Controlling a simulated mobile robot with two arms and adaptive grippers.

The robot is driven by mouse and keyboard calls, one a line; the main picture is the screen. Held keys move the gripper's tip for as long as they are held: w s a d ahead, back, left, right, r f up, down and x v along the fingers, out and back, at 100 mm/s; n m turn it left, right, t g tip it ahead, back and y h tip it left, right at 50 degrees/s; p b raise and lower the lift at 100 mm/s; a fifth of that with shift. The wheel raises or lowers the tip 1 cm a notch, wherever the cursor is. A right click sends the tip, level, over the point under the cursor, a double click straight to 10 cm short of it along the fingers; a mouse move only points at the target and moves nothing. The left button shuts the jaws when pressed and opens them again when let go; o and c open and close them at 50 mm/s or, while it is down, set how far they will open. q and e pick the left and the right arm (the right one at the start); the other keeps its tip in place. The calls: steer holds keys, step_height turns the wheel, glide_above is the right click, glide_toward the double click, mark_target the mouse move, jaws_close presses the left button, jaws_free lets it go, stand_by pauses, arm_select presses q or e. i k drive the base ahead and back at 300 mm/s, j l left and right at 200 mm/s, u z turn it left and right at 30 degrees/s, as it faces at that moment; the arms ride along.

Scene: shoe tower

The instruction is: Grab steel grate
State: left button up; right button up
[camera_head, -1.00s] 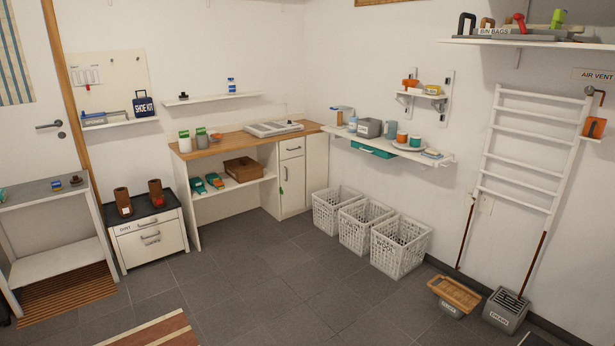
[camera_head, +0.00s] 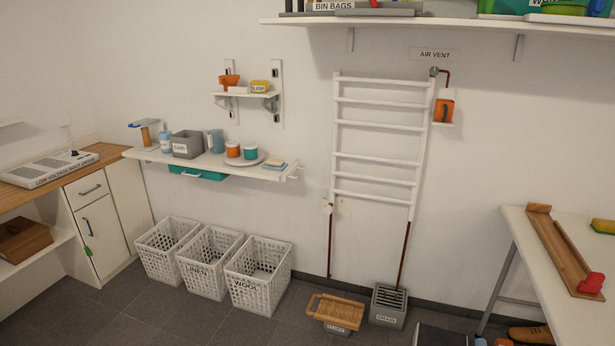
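A dark slatted grate tops the grey box (camera_head: 388,306) labelled like "DRAIN", on the floor below the towel radiator. It looks like the steel grate, though its material is hard to tell from here. Next to it on the left is a low box with a wooden slatted top (camera_head: 338,308) and a handle; its front label is too small to read surely. Neither of my grippers shows in the head view.
Three white baskets (camera_head: 257,287) stand along the wall to the left. A white ladder-like radiator (camera_head: 378,141) with copper pipes hangs above the boxes. A white table (camera_head: 556,290) with a wooden piece stands at the right. Dark floor tiles are clear in front of the baskets.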

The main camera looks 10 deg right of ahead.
mark_target(395, 296)
steer(key=i+z, duration=0.25)
steer(key=i, duration=0.25)
steer(key=i+j+z, duration=0.15)
steer(key=i+z, duration=0.15)
steer(key=i, duration=0.2)
steer(key=i+j+z, duration=0.25)
steer(key=i, duration=0.25)
